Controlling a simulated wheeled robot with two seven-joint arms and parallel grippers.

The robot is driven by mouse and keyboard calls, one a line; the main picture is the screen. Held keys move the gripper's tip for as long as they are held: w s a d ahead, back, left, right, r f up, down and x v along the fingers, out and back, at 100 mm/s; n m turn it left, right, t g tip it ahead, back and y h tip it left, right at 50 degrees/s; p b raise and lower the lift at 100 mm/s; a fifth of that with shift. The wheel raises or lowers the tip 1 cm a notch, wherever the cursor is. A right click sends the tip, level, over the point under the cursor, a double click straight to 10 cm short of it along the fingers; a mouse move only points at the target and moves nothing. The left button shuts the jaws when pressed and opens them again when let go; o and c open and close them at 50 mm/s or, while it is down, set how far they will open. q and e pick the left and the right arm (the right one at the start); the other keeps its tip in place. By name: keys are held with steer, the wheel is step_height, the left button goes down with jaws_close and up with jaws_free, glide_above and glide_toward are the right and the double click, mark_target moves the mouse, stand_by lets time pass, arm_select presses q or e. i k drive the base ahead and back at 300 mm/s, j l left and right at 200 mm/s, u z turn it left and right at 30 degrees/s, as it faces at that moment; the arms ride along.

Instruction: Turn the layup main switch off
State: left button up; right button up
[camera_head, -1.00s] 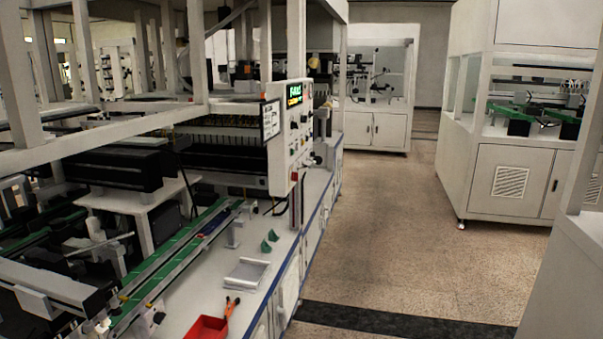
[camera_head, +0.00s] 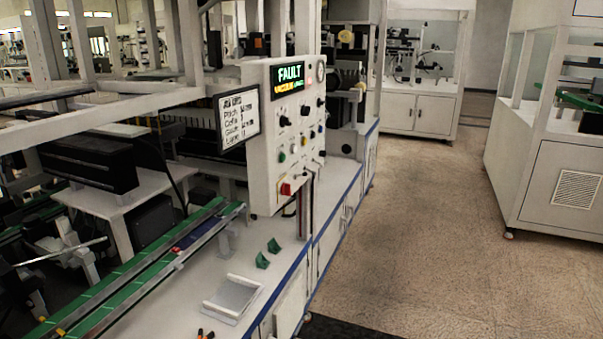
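A pale control panel (camera_head: 258,170) stands upright at the edge of the machine bench, left of centre. Its front carries a lit display (camera_head: 289,76) reading FAULT in green with a yellow line below. Several black knobs and coloured buttons sit under the display. A red switch (camera_head: 286,189) is low on the panel's near side. Its label and exact handle position are too small to read. Neither of my grippers shows in the view.
Green conveyor rails (camera_head: 150,275) run at left. A speckled floor aisle (camera_head: 420,220) is clear at right, with a white cabinet (camera_head: 565,185) beyond it.

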mark_target(285, 187)
steer(key=i+l+u, duration=0.1)
steer(key=i+l, duration=0.2)
steer(key=i+l+u, duration=0.1)
steer(key=i+l, duration=0.5)
steer(key=l, duration=0.2)
steer(key=i+l+u, duration=0.15)
steer(key=i+l, duration=0.15)
steer(key=i+l+u, duration=0.1)
steer(key=i+l, duration=0.15)
steer(key=l, duration=0.25)
steer(key=i+l+u, duration=0.1)
steer(key=i+l, duration=0.15)
steer(key=l, duration=0.2)
